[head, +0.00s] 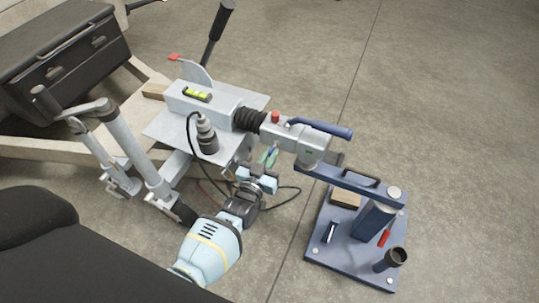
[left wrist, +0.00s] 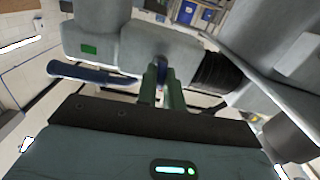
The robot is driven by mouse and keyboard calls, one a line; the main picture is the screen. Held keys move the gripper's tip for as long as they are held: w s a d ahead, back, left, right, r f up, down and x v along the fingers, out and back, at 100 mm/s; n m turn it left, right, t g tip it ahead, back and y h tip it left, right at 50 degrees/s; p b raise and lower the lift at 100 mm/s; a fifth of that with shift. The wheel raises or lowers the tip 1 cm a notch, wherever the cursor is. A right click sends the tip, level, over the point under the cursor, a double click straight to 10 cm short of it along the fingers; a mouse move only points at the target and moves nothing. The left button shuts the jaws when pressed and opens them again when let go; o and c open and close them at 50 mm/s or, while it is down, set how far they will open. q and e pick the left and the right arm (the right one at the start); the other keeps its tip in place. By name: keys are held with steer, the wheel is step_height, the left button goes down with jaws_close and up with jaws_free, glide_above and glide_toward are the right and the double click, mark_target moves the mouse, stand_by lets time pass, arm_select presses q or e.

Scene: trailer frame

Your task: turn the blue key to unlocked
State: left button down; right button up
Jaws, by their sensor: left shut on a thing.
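The blue key (left wrist: 161,70) sits at the underside of the grey coupling head, between my green fingertips. My left gripper (left wrist: 160,88) is shut on it in the left wrist view. In the head view my left gripper (head: 268,157) reaches up to the side of the coupling head (head: 313,148), and the fingers largely hide the key. The frames do not clearly show which way the key is turned. A blue handle (head: 330,130) lies along the top of the coupling head; it also shows in the left wrist view (left wrist: 85,71). My right gripper is not in view.
Black bellows (head: 247,119) join the coupling head to the grey drawbar housing. A blue stand (head: 345,241) with a red-handled tool is at the right. A jockey-wheel post (head: 123,143) and black cables are near my arm. Concrete floor is clear at the upper right.

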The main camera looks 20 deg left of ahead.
arm_select(q)
steer(key=shift+m, duration=0.3)
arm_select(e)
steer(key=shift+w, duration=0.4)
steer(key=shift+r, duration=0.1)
arm_select(q)
steer(key=c, duration=1.5)
jaws_free()
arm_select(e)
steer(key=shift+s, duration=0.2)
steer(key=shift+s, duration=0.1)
arm_select(q)
steer(key=shift+s, duration=0.1)
